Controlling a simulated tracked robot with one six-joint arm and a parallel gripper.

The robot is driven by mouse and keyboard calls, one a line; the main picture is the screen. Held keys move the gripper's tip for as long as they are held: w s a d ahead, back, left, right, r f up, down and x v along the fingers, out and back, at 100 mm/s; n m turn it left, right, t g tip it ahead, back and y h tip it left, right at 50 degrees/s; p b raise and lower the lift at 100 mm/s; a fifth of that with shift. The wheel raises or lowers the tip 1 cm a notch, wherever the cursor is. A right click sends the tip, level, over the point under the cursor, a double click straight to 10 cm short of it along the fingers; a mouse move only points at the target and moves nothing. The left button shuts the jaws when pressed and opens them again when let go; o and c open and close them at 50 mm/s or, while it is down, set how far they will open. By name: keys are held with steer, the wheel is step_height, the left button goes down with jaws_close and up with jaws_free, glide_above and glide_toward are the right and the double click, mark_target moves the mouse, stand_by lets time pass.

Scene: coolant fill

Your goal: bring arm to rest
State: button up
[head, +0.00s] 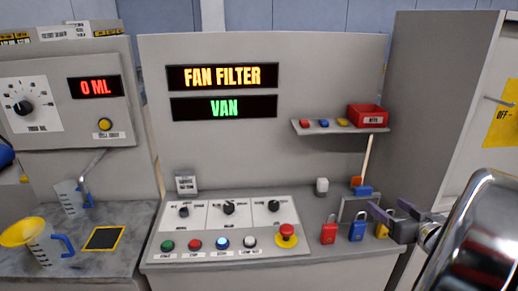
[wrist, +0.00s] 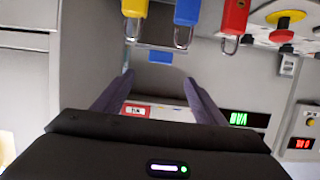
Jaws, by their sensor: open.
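My gripper (head: 380,211) is at the right of the head view, on the end of my shiny arm, in front of the right end of the grey console. Its two purple fingers are open. In the wrist view the fingers (wrist: 158,84) stand wide apart with nothing held between them. In the head view the gripper is close to a yellow padlock (head: 382,231), which it partly overlaps. A blue padlock (head: 357,231) and a red padlock (head: 328,233) hang to its left. I cannot tell whether the gripper touches the yellow padlock.
The console (head: 215,222) carries knobs, buttons and a red emergency stop (head: 287,234). A shelf (head: 335,129) holds a red bin (head: 368,116). At left are a yellow funnel (head: 25,232) in a jug and another jug (head: 70,198). Displays read FAN FILTER, VAN and 0 ML.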

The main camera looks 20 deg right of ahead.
steer(key=s+a+f+m+g+h, duration=0.25)
steer(key=a+f+g, duration=0.35)
steer(key=a+g, duration=0.4)
steer(key=s+a+r+n+y, duration=0.1)
steer(key=a+n+y, duration=0.1)
steer(key=a, duration=0.7)
steer(key=s+a+r+n+t+y, duration=0.1)
steer(key=s+a+r+y, duration=0.1)
steer(key=a, duration=0.8)
steer(key=s+a+r+n+y, duration=0.2)
steer(key=a, duration=0.8)
steer(key=shift+s+r+n+t, duration=0.15)
steer(key=shift+r+n+t, duration=0.1)
steer(key=shift+n+t, duration=0.1)
steer(key=shift+y, duration=0.25)
